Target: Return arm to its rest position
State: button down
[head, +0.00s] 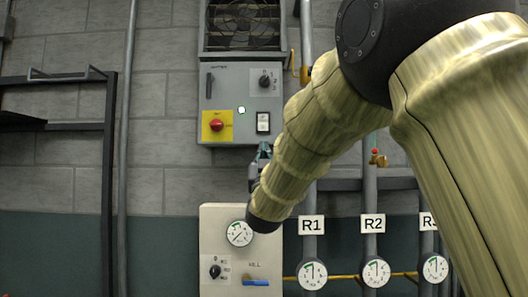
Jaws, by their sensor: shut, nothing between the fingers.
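My arm comes in from the upper right of the head view and reaches down and left, its pale yellow-green links covering much of the right side. Its dark wrist end is bent in front of the lower white panel (213,236). My gripper (263,151) shows small and partly hidden behind the wrist, pointing up just below the grey control box (231,88). It is shut and holds nothing. I cannot tell whether its tip touches the box or is apart from it.
Pipes labelled R1 (311,225) and R2 (373,223) have gauges below. A dark metal frame (110,170) stands left.

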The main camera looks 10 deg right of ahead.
jog(key=shift+s+r, duration=0.1)
jog(key=shift+s, duration=0.05)
jog(key=w+d+f+n+g+y, duration=0.1)
jog(key=w+f+g, duration=0.1)
jog(key=f, duration=0.8)
jog(key=w+f+g+y, duration=0.1)
jog(key=w+f, duration=0.2)
jog(key=f, duration=0.7)
jog(key=s+d+f+g+y, duration=0.1)
jog(key=s+f+g, duration=0.2)
jog(key=f, duration=1.2)
jog(key=s+d+f+n+g, duration=0.1)
jog(key=s+f+g, duration=0.2)
jog(key=f, duration=1.2)
jog(key=s+d+f+g+y, duration=0.1)
jog(key=s+f+g, duration=0.25)
jog(key=f, duration=1.15)
jog(key=s+f+g, duration=0.6)
jog(key=s+f, duration=1.7)
jog(key=f, duration=0.1)
jog(key=s+f+g, duration=0.3)
jog(key=s+f, duration=0.1)
jog(key=s, duration=1)
jog(key=s+f+g+y, duration=0.1)
jog(key=s+f+g, duration=0.3)
jog(key=s, duration=1.1)
jog(key=shift+f, duration=0.35)
